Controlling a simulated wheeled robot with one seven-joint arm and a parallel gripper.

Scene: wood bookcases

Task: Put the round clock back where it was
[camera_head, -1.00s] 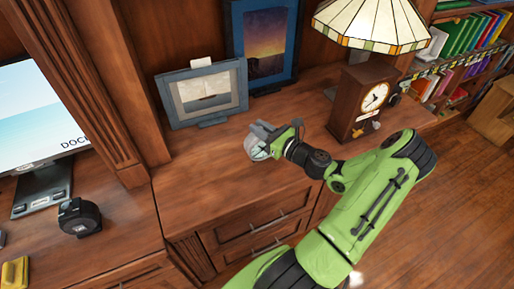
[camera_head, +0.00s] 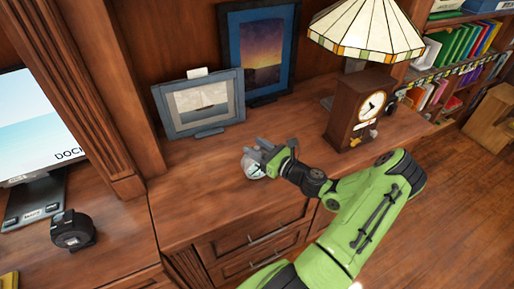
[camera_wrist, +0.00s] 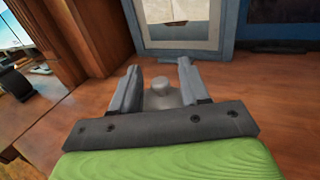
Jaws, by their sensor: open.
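A small round, pale grey object that looks like the round clock (camera_head: 252,168) is on the wooden counter, near its front edge. My gripper (camera_head: 261,154) is right at it, with the fingers partly covering it. In the wrist view, my gripper (camera_wrist: 159,74) has its two grey fingers apart. The grey body and rounded knob of the round clock (camera_wrist: 163,92) show between them, with slim gaps at the sides. The gripper is open; whether a finger touches the clock is unclear. The clock's lower part is hidden behind the gripper body.
A grey-framed boat picture (camera_head: 200,103) and a blue-framed sunset picture (camera_head: 258,50) stand behind. A wooden mantel clock (camera_head: 357,108) and a stained-glass lamp (camera_head: 367,30) are to the right. A black object (camera_head: 73,230) sits left, beyond a pillar. Counter left of the clock is clear.

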